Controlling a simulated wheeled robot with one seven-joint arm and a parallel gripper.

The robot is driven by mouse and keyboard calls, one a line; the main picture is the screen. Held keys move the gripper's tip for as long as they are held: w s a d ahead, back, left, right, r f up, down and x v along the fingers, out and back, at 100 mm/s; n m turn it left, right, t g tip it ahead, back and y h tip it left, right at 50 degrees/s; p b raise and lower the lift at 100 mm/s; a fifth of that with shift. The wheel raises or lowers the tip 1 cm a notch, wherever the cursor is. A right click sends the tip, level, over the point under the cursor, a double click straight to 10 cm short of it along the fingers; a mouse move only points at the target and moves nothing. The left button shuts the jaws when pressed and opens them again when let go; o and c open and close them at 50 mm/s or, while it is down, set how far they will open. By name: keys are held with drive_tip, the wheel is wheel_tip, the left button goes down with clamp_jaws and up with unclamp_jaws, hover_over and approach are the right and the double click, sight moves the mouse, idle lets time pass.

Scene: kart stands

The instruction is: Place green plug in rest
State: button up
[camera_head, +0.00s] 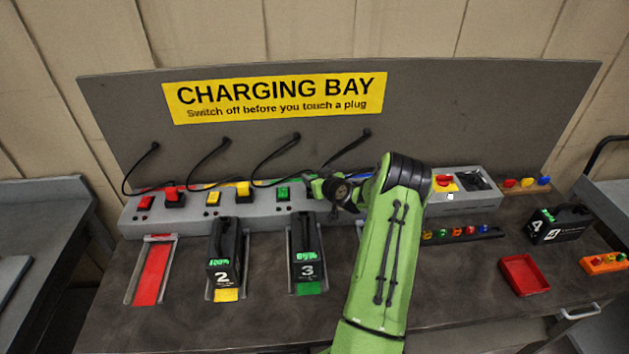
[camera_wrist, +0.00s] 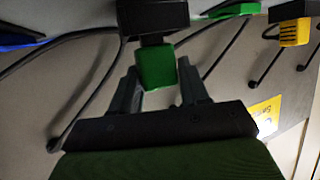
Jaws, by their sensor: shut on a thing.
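The green plug (camera_wrist: 157,72) sits between the two fingers of my gripper (camera_wrist: 160,80) in the wrist view. The fingers are shut on it. A black block (camera_wrist: 152,16) lies directly beyond the plug's far end, and I cannot tell whether it is a socket or the rest, or how deep the plug sits. In the head view my gripper (camera_head: 338,189) is at the grey strip (camera_head: 265,208), just right of the green switch (camera_head: 283,193). My arm hides much of that part of the strip, and the plug is not clearly visible there.
A yellow plug (camera_head: 243,188) and a red plug (camera_head: 174,196) stand left along the strip. Black cables hang from the grey back panel (camera_head: 450,110). Batteries 2 (camera_head: 224,255) and 3 (camera_head: 307,250) stand in front. A red tray (camera_head: 524,275) and battery 4 (camera_head: 557,224) are right.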

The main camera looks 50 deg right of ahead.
drive_tip(key=shift+w+a+f, duration=0.1)
drive_tip(key=shift+f, duration=0.4)
drive_tip(key=shift+f, duration=0.15)
drive_tip(key=o, duration=1.1)
